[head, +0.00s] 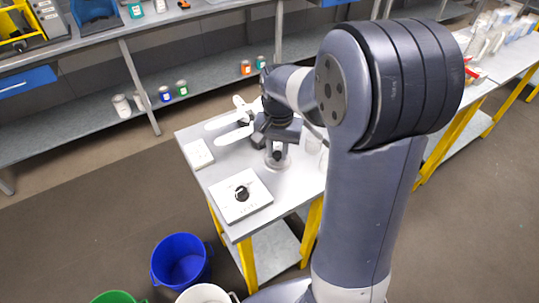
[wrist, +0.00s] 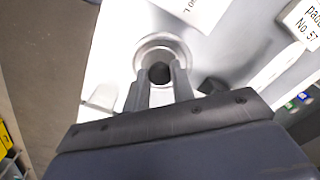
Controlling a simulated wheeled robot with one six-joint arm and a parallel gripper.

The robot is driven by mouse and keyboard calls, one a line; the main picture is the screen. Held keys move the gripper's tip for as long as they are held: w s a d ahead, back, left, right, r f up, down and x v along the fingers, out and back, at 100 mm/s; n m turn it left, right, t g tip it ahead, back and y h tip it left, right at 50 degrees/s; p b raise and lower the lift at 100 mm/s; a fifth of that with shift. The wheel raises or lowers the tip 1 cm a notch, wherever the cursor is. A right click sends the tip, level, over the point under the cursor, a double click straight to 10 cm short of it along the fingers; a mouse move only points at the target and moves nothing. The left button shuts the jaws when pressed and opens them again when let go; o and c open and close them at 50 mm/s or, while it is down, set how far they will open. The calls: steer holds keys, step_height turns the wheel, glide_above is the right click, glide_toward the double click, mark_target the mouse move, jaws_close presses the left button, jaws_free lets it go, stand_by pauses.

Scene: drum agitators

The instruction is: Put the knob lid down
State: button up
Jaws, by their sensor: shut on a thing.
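The knob lid (wrist: 178,45) is a round, pale grey disc with a raised rim and a dark knob in its middle. My gripper (wrist: 160,75) is shut on that dark knob in the wrist view, one finger on each side. In the head view my gripper (head: 277,143) is over the worktable, with the knob lid (head: 277,163) just below it. The lid's underside is hidden, so I cannot tell whether it touches anything beneath.
A white square plate with a black knob (head: 241,194) lies near the table's (head: 213,175) front corner. A small white card (head: 198,153) lies at the left edge. Blue bucket (head: 180,262) on the floor.

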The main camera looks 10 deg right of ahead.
mark_target(277, 165)
steer(key=shift+f, duration=3.05)
steer(key=shift+f, duration=0.15)
steer(key=o, duration=1)
steer(key=shift+c, duration=0.2)
